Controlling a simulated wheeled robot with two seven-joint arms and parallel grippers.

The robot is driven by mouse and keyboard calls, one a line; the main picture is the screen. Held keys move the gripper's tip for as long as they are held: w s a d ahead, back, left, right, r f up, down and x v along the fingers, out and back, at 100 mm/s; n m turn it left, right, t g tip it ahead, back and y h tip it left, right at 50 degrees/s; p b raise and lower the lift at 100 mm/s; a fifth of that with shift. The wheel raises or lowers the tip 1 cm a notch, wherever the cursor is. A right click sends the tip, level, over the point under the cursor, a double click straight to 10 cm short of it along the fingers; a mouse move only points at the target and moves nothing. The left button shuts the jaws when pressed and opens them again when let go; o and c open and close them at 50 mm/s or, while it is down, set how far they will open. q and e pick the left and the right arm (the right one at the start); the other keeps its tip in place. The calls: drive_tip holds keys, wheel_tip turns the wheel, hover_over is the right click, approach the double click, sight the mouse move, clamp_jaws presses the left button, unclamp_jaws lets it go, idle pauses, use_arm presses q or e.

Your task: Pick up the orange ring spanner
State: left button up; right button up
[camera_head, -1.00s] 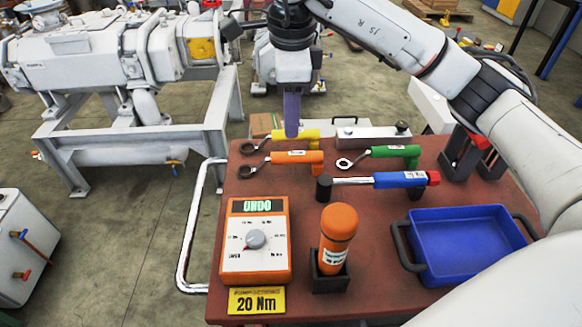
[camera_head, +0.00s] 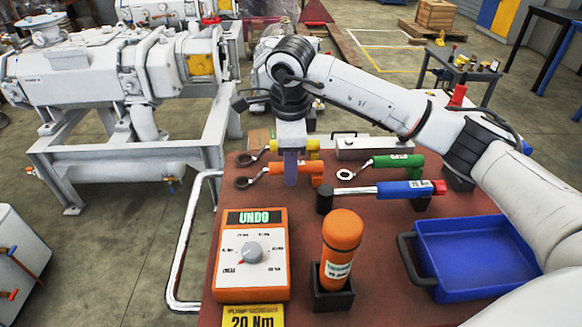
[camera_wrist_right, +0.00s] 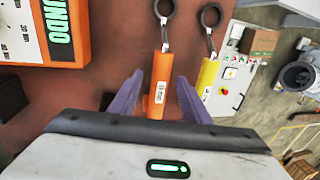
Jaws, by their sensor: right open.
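The orange ring spanner (camera_head: 310,168) lies on the red-brown table with its dark ring end to the left. In the right wrist view its orange handle (camera_wrist_right: 160,82) reaches between the two purple fingers, with the ring at the top. My right gripper (camera_head: 291,180) is over the handle with its fingers pointing down; it also shows in the right wrist view (camera_wrist_right: 155,98). It is open, with one finger on each side of the handle. I cannot tell whether either finger touches it. My left gripper is not in view.
A yellow ring spanner (camera_wrist_right: 208,76) lies close beside the right finger. A green ring spanner (camera_head: 392,161) and a blue-handled tool (camera_head: 405,189) lie to the right. A blue tray (camera_head: 475,255), an orange torque box (camera_head: 252,275) and an orange bottle (camera_head: 340,240) stand nearer.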

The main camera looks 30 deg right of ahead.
wheel_tip(320, 180, down, 2)
drive_tip(key=shift+w, duration=0.15)
clamp_jaws()
drive_tip(key=shift+r, duration=0.1)
wheel_tip(320, 180, up, 10)
drive_tip(key=shift+f, duration=0.1)
idle(0.5)
